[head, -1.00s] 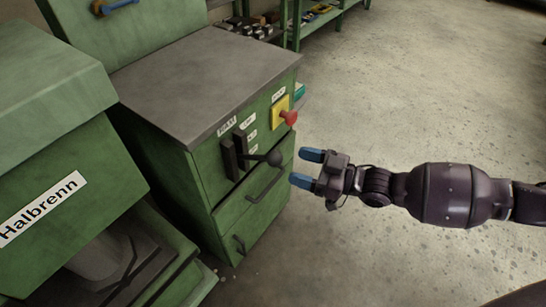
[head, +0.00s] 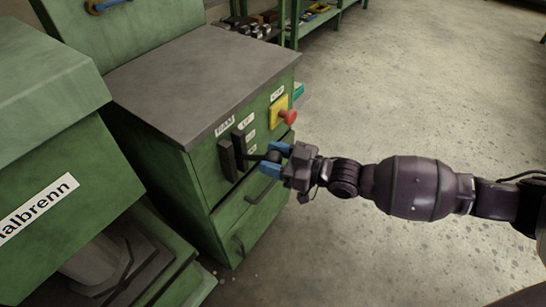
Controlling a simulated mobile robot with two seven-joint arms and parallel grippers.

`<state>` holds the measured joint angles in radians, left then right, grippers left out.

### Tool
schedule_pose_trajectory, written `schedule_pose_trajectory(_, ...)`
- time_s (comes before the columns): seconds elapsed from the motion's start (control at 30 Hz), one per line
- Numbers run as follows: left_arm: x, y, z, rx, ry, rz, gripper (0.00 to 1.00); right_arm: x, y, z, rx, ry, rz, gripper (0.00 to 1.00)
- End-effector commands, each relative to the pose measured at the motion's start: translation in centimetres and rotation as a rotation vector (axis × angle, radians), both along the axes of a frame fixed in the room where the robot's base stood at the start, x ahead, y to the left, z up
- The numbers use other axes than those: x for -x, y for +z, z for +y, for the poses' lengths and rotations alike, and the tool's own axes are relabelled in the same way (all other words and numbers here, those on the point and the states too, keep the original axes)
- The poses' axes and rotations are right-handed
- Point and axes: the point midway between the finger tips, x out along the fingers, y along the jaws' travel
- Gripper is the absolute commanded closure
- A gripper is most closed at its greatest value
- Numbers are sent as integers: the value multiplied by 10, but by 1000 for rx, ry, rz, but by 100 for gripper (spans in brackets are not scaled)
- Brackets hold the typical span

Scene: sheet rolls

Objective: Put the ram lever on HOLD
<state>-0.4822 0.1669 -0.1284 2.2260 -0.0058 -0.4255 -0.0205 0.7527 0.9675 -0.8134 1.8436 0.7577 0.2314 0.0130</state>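The ram lever is a dark lever with a round black knob (head: 273,156), sticking out of a slotted black plate (head: 228,159) on the green cabinet's front. A RAM label (head: 225,127) is above the plate, with small white position labels beside it, too small to read surely. My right gripper (head: 272,160) has its blue fingertips on either side of the knob, above and below in the picture. The fingers look apart; whether they touch the knob I cannot tell. My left gripper is not in view.
A red mushroom button (head: 289,117) on a yellow plate (head: 279,111) is close above my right gripper. Drawer handles (head: 262,186) are below. A green machine labelled Halbrenn (head: 45,205) stands at left. The floor at right is clear.

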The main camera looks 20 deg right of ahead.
Motion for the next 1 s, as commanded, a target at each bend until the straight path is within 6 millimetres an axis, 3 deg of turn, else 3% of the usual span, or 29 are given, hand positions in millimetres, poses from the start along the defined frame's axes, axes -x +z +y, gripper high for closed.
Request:
schedule_pose_trajectory(0.03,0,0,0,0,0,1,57,0,0,0,0,0,0,60)
schedule_pose_trajectory(0.3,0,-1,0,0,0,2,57,0,0,0,1,0,1,100)
schedule_pose_trajectory(0.57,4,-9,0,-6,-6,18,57,3,-10,-2,-21,-1,-18,100)
schedule_pose_trajectory(1.0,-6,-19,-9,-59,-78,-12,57,17,-55,-11,-193,-3,-226,100)
